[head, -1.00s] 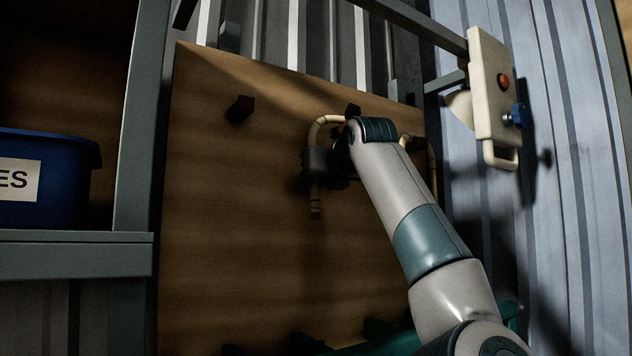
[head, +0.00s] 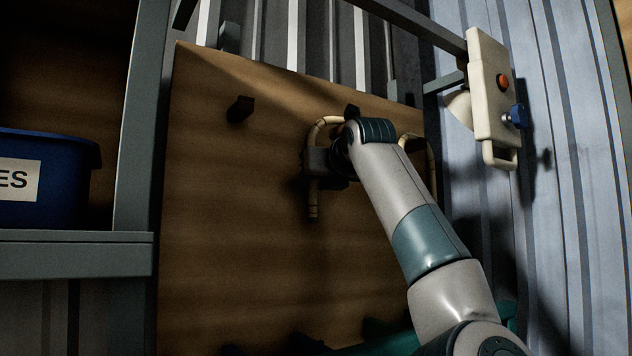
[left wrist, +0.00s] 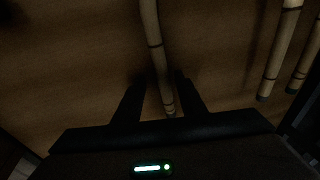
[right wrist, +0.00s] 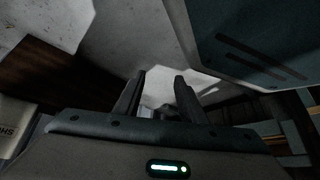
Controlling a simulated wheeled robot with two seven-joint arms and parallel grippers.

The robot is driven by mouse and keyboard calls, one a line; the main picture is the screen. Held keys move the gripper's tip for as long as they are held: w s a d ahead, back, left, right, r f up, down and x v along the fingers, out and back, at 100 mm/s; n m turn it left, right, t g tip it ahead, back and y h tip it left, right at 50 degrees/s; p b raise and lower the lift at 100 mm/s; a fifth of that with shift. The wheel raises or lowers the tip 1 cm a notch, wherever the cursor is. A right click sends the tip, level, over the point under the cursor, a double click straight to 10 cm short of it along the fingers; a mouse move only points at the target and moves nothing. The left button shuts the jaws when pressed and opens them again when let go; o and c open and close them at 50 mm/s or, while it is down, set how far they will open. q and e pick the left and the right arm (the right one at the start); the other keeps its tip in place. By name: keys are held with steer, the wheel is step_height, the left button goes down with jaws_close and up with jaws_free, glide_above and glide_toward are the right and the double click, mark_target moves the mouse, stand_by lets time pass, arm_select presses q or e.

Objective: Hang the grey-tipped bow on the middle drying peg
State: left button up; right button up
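A pale rattan bow (head: 326,122) with dark bands stands arch-up against the brown board, its arch beside the middle peg (head: 352,111). My arm hides its other side, so I cannot tell whether it rests on the peg. My left gripper (head: 316,160) is around its near leg. In the left wrist view that leg (left wrist: 153,38) runs between the spread fingers (left wrist: 163,80), with slim gaps beside it. Its tip colour is too dark to tell. My right gripper (right wrist: 159,75) is open and empty, away from the board.
A second bow (head: 432,165) hangs at the right, partly behind my arm. The left peg (head: 240,108) is bare. A blue bin (head: 60,150) sits on a shelf at the left. A cream control box (head: 490,90) is at upper right.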

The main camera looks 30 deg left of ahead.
arm_select(q)
steer(key=shift+d, duration=0.15)
